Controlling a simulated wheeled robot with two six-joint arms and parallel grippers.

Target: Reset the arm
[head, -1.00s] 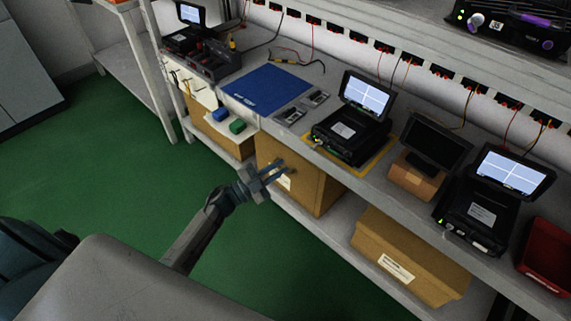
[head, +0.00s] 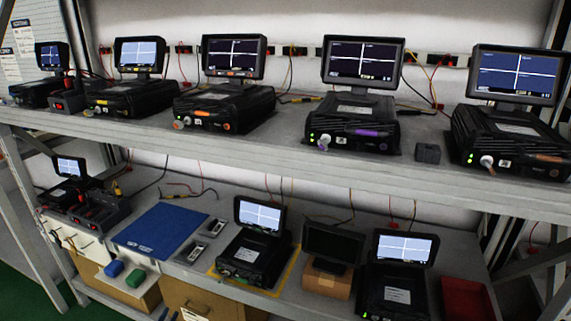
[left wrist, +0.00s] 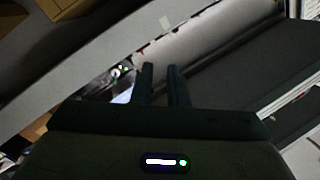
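My left gripper (left wrist: 160,67) shows in the left wrist view as two dark fingers, parallel with a narrow gap and nothing between them. In the head view only a small bit of it (head: 170,315) shows at the bottom edge, in front of a cardboard box (head: 205,302); the rest of the arm is out of frame. My right gripper is in neither view.
An upper shelf (head: 275,148) carries several black units with lit screens. The lower shelf (head: 190,273) holds more units, a blue mat (head: 160,229), a red bin (head: 465,299) and a dark screen on a small box (head: 328,283). Green floor (head: 28,300) shows lower left.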

